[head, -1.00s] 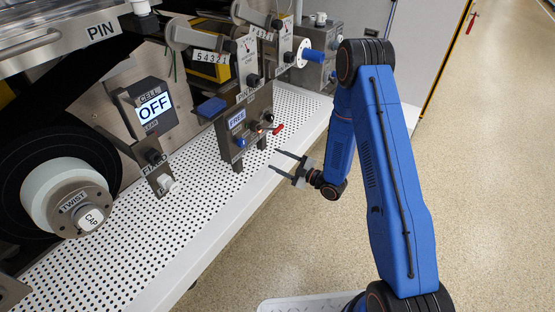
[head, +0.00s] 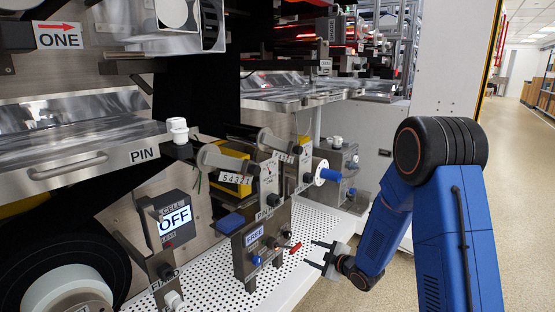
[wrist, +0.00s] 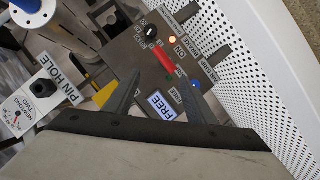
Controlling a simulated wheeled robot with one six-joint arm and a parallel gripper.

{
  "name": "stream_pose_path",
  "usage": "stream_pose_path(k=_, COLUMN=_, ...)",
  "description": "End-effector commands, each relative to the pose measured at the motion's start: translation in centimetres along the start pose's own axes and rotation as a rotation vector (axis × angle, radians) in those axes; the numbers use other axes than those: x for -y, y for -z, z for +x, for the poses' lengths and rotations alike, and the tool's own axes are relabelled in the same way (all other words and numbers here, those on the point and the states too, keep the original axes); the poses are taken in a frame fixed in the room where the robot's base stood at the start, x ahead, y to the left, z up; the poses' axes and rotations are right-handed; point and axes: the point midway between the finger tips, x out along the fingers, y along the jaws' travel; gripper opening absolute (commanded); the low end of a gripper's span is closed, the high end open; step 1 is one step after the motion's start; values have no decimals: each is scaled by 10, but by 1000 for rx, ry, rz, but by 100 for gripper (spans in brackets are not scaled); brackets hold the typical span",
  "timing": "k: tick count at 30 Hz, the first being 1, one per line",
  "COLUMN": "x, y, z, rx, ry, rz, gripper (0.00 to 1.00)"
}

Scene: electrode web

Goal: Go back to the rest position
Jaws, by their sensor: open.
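My gripper (head: 318,257) is open and empty, with its two fingers apart. In the head view it is just right of a grey control box (head: 246,266) with a "FREE" display (head: 254,236) and a red lever (head: 296,248), with a small gap between them. In the wrist view the fingers (wrist: 160,95) reach toward the same box, with the red lever (wrist: 163,58) and the lit "FREE" display (wrist: 161,106) in front of them. My blue arm runs down the right side of the head view.
A white perforated shelf (head: 215,290) runs under the box. A panel (head: 175,218) reading "OFF" is at left, near a white-hubbed roll (head: 62,285). A steel drawer (head: 90,160) marked "PIN" sits above. Open floor (head: 398,285) lies at right.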

Motion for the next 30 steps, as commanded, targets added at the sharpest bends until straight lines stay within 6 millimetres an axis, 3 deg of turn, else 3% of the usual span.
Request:
stream_pose_path(k=6, x=-42, y=6, z=-42, rx=153, ry=-24, rz=62, gripper=50)
stream_pose_path(k=15, x=-79, y=14, z=-113, rx=350, ry=-63, rz=195, gripper=50)
stream_pose_path(k=22, x=-93, y=24, z=-176, rx=484, ry=-98, rz=325, gripper=50)
stream_pose_path(k=30, x=-90, y=40, z=-256, rx=621, ry=-134, rz=502, gripper=50)
